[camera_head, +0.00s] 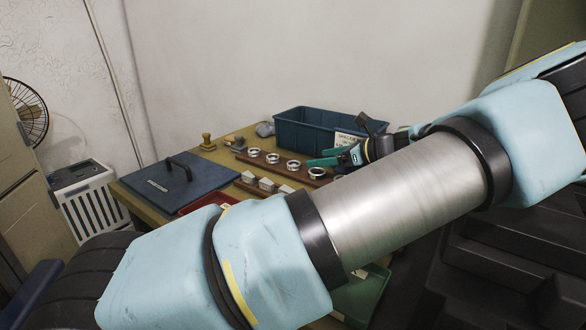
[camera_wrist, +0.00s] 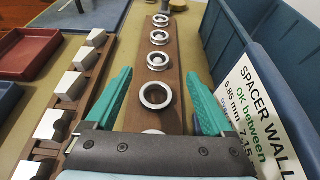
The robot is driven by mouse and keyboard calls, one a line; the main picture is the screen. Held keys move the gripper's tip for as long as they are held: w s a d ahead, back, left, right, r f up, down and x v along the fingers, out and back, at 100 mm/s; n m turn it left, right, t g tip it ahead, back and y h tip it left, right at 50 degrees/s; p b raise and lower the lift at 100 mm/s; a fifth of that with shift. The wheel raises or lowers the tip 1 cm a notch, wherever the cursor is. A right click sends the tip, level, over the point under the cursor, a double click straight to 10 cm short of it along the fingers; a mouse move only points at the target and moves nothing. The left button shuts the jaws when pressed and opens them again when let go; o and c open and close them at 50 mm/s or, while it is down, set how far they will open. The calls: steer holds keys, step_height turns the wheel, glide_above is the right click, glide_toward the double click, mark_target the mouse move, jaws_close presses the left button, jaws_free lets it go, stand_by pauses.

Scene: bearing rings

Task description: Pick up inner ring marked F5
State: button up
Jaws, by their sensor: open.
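Several metal rings sit in a row on a brown wooden board (camera_wrist: 178,45). The nearest fully visible ring (camera_wrist: 143,95) lies between the fingers of my gripper (camera_wrist: 168,84) in the wrist view. Behind it are a second ring (camera_wrist: 147,60), a third ring (camera_wrist: 151,37) and a farther ring (camera_wrist: 154,20). Another round piece close to the gripper body is mostly hidden. I cannot read an F5 mark on any ring. My gripper is open with green fingers and holds nothing. In the head view my gripper (camera_head: 335,158) is at the right end of the row of rings (camera_head: 272,158).
A blue crate (camera_head: 300,133) with a spacer-wall label (camera_wrist: 255,115) stands close on the right in the wrist view. A rack of white blocks (camera_wrist: 66,84) runs along the left.

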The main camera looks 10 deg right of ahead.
mark_target(300, 165)
steer(key=x, duration=0.3)
steer(key=shift+s+f+x, duration=0.1)
steer(key=shift+f+x, duration=0.1)
steer(key=shift+x, duration=1.15)
steer(key=shift+s+f+x, duration=0.15)
steer(key=shift+x, duration=1.25)
steer(key=shift+c, duration=0.4)
jaws_close()
